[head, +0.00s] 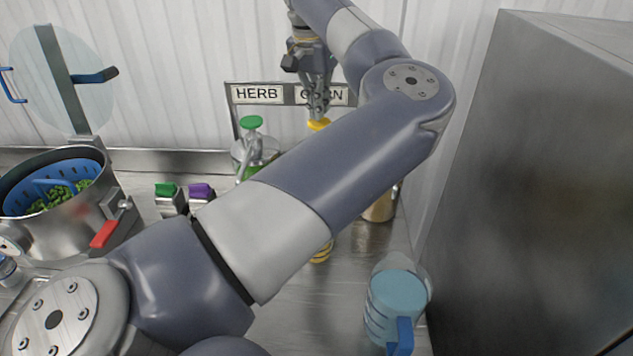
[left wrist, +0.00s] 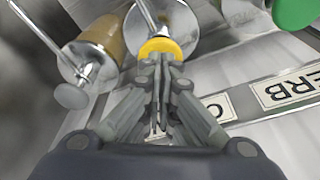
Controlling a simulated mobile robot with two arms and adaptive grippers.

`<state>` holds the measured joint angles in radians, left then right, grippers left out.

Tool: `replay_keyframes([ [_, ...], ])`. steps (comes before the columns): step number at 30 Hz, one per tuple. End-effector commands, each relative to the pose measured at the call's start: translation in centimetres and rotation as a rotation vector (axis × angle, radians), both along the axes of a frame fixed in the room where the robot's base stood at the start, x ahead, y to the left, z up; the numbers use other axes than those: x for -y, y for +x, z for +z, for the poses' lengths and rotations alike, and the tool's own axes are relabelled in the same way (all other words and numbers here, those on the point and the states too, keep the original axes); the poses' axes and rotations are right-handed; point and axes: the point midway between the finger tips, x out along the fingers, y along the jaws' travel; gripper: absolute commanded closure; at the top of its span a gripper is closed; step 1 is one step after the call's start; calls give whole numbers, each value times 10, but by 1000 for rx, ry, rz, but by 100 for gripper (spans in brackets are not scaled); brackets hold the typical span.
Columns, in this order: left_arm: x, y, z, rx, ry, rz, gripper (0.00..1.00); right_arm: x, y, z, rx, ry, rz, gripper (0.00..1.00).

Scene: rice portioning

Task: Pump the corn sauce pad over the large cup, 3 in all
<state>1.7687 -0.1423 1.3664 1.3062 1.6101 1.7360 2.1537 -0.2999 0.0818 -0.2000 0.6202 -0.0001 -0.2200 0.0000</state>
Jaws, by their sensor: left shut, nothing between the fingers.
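The yellow corn sauce pad (head: 319,125) tops a pump under the CORN sign, and most of its dispenser is hidden behind my left arm. My left gripper (head: 318,113) is shut and empty, pointing down right at the pad. In the left wrist view the closed fingertips (left wrist: 160,62) overlap the edge of the yellow pad (left wrist: 160,46); I cannot tell whether they press on it. A yellow-banded object (head: 321,252) shows partly below my arm. A blue cup with a handle (head: 393,308) stands at the front right; I cannot tell which is the large cup. My right gripper is out of view.
A herb dispenser with a green pad (head: 251,123) stands left of the corn one. A third dispenser (head: 381,206) stands to the right. A pot with a blue strainer (head: 88,165) is at the left. A tall metal cabinet (head: 540,180) bounds the right side.

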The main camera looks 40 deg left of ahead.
Motion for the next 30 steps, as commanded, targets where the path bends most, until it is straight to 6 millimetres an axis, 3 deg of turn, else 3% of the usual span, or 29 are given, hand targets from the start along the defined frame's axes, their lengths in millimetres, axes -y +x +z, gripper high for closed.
replay_keyframes([
  [30, 1, 0, -39, -4, -4, -1, 100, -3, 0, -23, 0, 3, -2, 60],
])
